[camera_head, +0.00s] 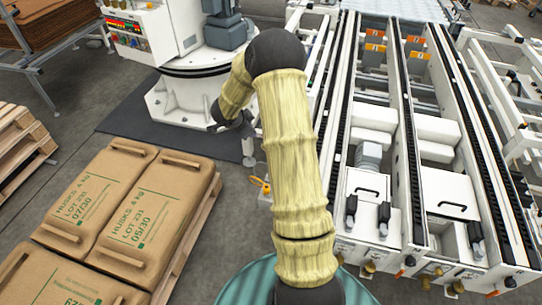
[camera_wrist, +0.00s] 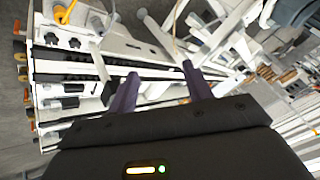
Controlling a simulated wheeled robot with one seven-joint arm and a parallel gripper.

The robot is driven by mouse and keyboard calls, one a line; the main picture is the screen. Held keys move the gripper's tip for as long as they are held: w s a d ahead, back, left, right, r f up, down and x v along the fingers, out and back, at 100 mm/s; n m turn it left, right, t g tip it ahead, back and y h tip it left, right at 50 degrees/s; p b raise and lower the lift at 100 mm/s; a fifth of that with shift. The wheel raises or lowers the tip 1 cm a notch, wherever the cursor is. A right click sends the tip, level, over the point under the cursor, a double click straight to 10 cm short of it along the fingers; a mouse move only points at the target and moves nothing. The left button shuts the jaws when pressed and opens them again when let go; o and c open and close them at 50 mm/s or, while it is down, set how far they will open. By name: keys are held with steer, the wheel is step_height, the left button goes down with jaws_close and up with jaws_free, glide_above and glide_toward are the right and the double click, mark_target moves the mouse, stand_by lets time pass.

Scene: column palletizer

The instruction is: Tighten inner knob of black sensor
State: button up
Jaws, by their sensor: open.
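In the head view, black sensor-like cylinders stand near the front end of the white conveyor: one at the left (camera_head: 351,210), one beside it (camera_head: 384,216) and one further right (camera_head: 475,232). I cannot tell which is the task's sensor, and no inner knob is clear. Small brass knobs (camera_head: 370,267) sit along the conveyor's front edge. In the wrist view, dark cylinders (camera_wrist: 72,88) show at the left, beyond my fingertips. My gripper (camera_wrist: 159,75) is open, with nothing between its two purple-grey fingers. In the head view my sleeved arm hides most of it.
A pallet with brown sacks (camera_head: 135,210) stands at the left. A white machine base (camera_head: 195,100) on a dark mat (camera_head: 120,110) is behind it. Long conveyor rails (camera_head: 409,130) fill the right.

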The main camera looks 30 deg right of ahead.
steer(key=s+a+r+n+t+y, duration=0.25)
steer(key=a+r+n, duration=0.25)
steer(key=a, duration=0.3)
steer(key=s+a+r+n+t+y, duration=0.1)
steer(key=s+a+r+n+y, duration=0.3)
steer(key=a, duration=0.3)
steer(key=s+a+n+g, duration=0.2)
steer(key=s+n, duration=0.2)
steer(key=s, duration=0.6)
steer(key=s+a+n+g, duration=0.2)
steer(key=s+n, duration=0.3)
steer(key=s, duration=0.5)
steer(key=shift+s+a+r+n+g, duration=0.3)
steer(key=shift+a+r+g, duration=0.1)
steer(key=shift+g, duration=0.35)
steer(key=shift+w+h, duration=0.1)
steer(key=shift+h, duration=0.15)
steer(key=c, duration=0.3)
steer(key=shift+d, duration=0.2)
